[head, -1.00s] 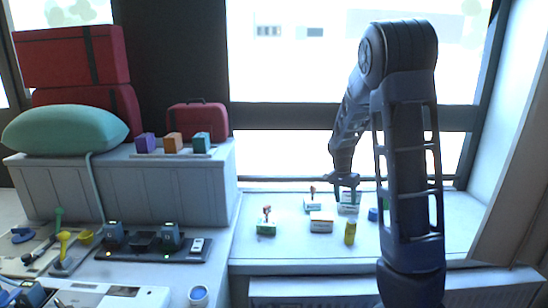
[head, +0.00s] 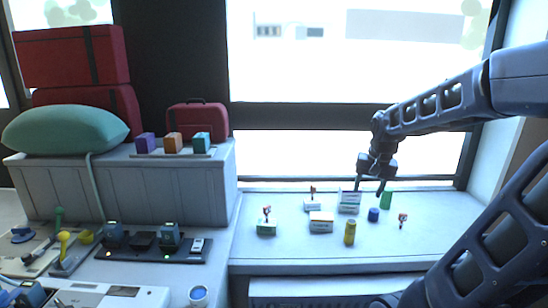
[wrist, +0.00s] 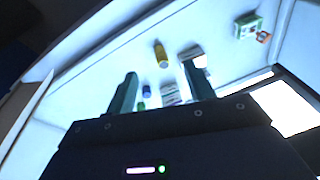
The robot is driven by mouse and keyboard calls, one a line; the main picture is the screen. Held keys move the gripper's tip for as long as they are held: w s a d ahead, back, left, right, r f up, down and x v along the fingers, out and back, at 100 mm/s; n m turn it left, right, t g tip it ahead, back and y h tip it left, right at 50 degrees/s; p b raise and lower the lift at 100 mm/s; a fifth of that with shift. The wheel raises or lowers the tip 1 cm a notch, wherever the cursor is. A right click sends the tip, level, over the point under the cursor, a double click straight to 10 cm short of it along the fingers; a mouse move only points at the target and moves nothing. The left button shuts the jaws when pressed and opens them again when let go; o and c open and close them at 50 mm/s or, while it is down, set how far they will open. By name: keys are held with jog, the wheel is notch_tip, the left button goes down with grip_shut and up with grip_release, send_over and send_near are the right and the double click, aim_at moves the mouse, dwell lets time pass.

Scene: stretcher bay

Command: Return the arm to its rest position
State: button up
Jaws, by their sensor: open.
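My gripper (head: 369,187) is open and hangs above the white window ledge (head: 280,258), over its back right part in the head view. Its two fingers point down and nothing shows between them. In the wrist view my gripper (wrist: 160,90) is apart from the small items, which lie beyond its fingers. My arm reaches in from the right edge of the head view, bent above the ledge.
At left are a cabinet (head: 130,190), teal pillow (head: 65,130) and red bags (head: 72,57).

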jog(key=s+a+r+n+t, duration=0.1)
jog(key=s+r+n+t, duration=0.1)
jog(key=s, duration=0.8)
jog(key=shift+s+r+n+h, duration=0.15)
jog(key=shift+r+n+h, duration=0.05)
jog(key=shift+n+h, duration=0.25)
